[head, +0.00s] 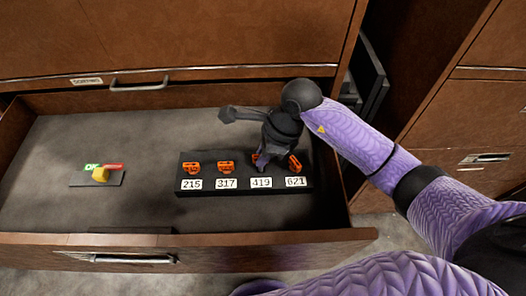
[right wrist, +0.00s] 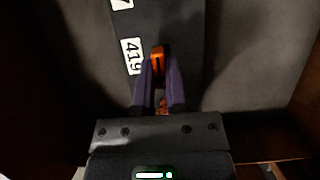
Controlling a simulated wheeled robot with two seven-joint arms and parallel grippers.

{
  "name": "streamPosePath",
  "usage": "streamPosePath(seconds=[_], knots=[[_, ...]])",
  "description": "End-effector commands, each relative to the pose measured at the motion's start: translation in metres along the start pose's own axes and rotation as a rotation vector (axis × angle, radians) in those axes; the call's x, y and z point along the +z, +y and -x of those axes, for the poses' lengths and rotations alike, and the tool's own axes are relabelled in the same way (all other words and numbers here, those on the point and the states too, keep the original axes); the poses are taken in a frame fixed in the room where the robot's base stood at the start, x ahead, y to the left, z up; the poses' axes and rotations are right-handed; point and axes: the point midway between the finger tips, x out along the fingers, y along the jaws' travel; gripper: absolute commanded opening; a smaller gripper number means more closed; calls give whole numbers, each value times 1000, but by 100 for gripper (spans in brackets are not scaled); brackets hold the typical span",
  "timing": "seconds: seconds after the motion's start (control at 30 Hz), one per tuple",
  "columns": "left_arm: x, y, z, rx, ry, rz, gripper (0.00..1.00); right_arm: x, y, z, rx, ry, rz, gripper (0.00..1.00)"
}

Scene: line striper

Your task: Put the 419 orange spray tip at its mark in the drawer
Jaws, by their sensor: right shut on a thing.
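A black block (head: 245,186) in the open drawer has white labels 215, 317, 419 and 621. My right gripper (head: 259,161) points down over the 419 place and is shut on the orange spray tip, which is mostly hidden by the fingers in the head view. In the right wrist view, the orange spray tip (right wrist: 158,56) shows at the fingertips beside the 419 label (right wrist: 132,56). More orange shows lower between the fingers. I cannot tell whether the tip rests on the block. My left gripper is not in view.
Orange tips stand at 215 (head: 191,168) and 317 (head: 226,167); a tilted one is at 621 (head: 295,163), close to my gripper. A small plate with a yellow piece (head: 100,174) and green and red parts lies at the left. The drawer front (head: 200,250) and side walls bound the space.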

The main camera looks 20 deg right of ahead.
Motion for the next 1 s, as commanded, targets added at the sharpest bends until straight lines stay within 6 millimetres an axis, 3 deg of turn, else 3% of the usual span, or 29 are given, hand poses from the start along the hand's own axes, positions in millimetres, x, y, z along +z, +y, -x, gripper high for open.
streamPosePath(seconds=[1.0], knots=[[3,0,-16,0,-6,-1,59,-7,0,-18,0,1,0,0]])
